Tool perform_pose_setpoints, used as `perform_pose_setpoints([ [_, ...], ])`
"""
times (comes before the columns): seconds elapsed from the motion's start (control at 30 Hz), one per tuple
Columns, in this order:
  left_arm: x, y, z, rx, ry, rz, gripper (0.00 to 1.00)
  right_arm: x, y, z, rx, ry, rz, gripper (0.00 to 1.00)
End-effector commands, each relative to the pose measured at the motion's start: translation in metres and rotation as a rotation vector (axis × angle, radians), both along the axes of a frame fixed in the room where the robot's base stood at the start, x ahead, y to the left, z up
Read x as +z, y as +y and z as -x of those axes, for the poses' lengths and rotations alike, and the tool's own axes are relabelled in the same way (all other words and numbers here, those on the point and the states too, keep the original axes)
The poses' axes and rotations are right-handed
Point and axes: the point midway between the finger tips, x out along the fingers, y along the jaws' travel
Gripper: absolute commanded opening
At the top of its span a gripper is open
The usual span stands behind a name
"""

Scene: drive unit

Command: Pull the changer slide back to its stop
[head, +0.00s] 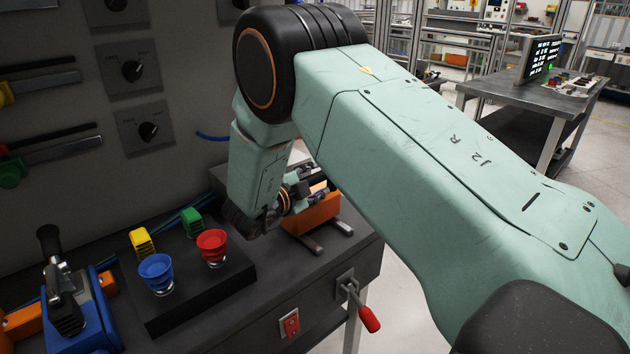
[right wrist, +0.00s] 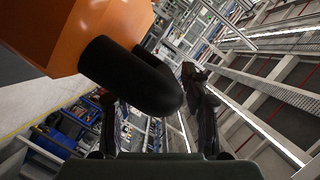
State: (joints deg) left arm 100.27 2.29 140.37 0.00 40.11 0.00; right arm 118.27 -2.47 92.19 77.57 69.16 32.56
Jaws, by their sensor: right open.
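The changer slide appears to be the orange block (head: 314,213) on two dark rails at the right end of the bench. Its black bar handle (right wrist: 152,80) shows large in the right wrist view, on the orange body (right wrist: 95,35). My right gripper (head: 290,196) is beside the block in the head view, partly hidden by my forearm. In the right wrist view its fingers (right wrist: 152,95) are open, one on each side of the handle's curved end. I cannot tell whether they touch it. My left gripper is not in view.
A red cup (head: 212,246), a blue cup (head: 157,272), and yellow (head: 142,242) and green (head: 191,221) pieces stand on a dark block left of my gripper. A red-handled lever (head: 364,312) sticks out from the bench front. A blue unit with a black lever (head: 66,300) stands far left.

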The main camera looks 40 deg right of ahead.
Motion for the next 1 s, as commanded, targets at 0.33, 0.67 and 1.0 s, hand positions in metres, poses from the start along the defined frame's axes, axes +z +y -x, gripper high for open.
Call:
perform_pose_setpoints([
  [0.33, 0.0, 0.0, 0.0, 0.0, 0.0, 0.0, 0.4, 0.011, 0.044, 0.016, 0.005, 0.001, 0.004, 0.47],
  [0.67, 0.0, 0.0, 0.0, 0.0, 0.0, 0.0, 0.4, 0.015, 0.066, 0.025, -0.001, 0.001, 0.001, 0.47],
  [1.0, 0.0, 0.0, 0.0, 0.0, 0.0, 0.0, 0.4, 0.015, 0.066, 0.025, -0.001, 0.001, 0.0, 0.47],
])
